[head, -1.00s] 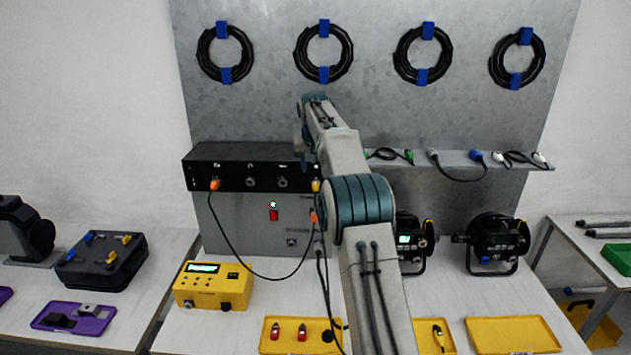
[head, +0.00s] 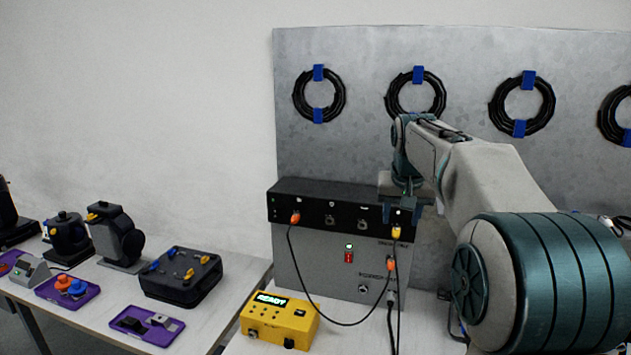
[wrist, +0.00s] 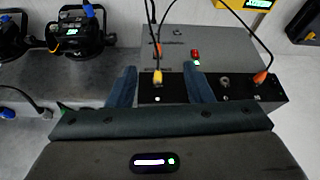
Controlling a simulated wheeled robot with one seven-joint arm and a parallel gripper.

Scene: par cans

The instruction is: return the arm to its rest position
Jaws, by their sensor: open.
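My gripper (head: 408,198) is at the right end of the black socket box (head: 318,208) in the head view, at the end of my outstretched arm. In the wrist view my gripper's two fingers (wrist: 161,84) are spread apart. A yellow plug (wrist: 157,76) on a dark cable shows between them, set in the box's front. It also shows just below the gripper in the head view (head: 397,232). I cannot tell whether the fingers touch the plug or the box.
A yellow box (head: 279,321) reading READY stands below. Coiled cables (head: 415,93) hang on the metal panel. A black case (head: 180,276) and purple trays (head: 147,324) are on the left table.

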